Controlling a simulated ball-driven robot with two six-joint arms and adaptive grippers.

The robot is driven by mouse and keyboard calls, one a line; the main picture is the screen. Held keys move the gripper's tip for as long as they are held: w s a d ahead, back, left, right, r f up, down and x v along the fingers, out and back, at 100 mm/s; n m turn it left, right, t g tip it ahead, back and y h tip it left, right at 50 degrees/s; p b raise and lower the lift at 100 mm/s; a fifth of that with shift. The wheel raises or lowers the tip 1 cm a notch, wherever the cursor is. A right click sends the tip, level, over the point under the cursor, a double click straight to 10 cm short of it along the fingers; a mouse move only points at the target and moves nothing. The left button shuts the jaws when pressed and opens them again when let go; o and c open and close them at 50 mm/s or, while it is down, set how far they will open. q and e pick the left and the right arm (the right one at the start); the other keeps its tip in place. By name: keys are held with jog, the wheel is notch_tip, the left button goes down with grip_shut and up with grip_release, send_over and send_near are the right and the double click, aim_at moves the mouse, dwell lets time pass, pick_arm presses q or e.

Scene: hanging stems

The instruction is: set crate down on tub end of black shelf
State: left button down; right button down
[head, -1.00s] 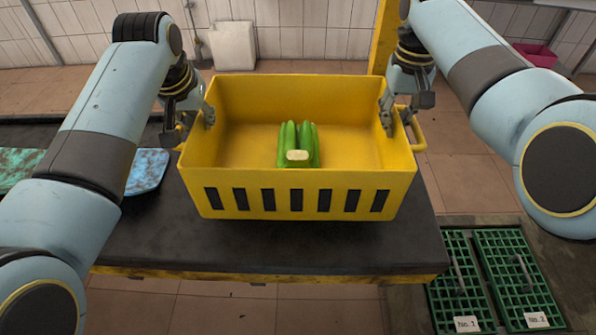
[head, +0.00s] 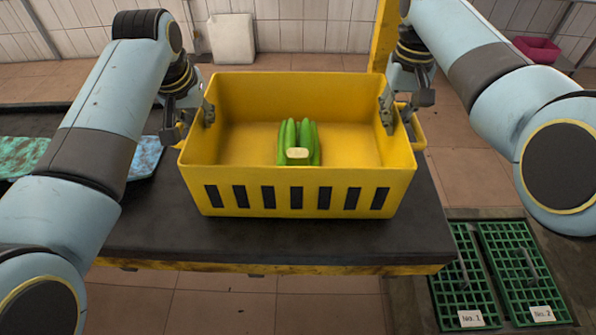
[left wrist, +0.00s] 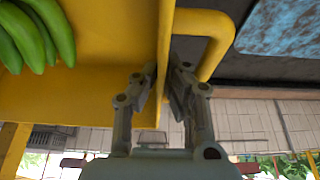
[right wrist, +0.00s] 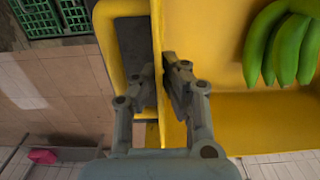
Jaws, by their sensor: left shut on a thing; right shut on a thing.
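The yellow crate (head: 297,190) has black slots in its front wall and holds a bunch of green bananas (head: 299,143). It is level over the black shelf (head: 270,240), toward the shelf's right end; I cannot tell whether its bottom touches. My left gripper (head: 209,113) is shut on the crate's left wall, as the left wrist view (left wrist: 161,85) shows, beside the yellow handle (left wrist: 222,35). My right gripper (head: 385,115) is shut on the right wall, seen too in the right wrist view (right wrist: 163,72). The pink tub (head: 537,49) stands on the floor at the back right.
Mottled green (head: 22,155) and blue (head: 143,158) pieces lie on the shelf's left part. Green grates (head: 466,280) labelled No. 1 and No. 2 lie at the right. A yellow post (head: 384,35) rises behind the crate. The shelf's front strip is clear.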

pick_arm(q)
jog(key=shift+f+b, duration=0.55)
jog(key=shift+f, duration=0.15)
pick_arm(e)
jog(key=shift+f, duration=0.7)
pick_arm(q)
jog(key=c, duration=1.5)
grip_release()
jog(key=shift+r, duration=0.15)
pick_arm(e)
jog(key=c, duration=1.5)
grip_release()
jog(key=shift+r, duration=0.2)
pick_arm(q)
jog(key=shift+r, duration=0.1)
jog(key=v, duration=1)
jog(key=shift+s+r, duration=0.2)
jog(key=shift+r, duration=0.1)
jog(key=shift+s+r, duration=0.15)
jog(key=shift+r, duration=0.35)
pick_arm(e)
jog(key=shift+r, duration=0.2)
notch_tip(320, 180, up, 12)
jog(key=shift+f, duration=0.2)
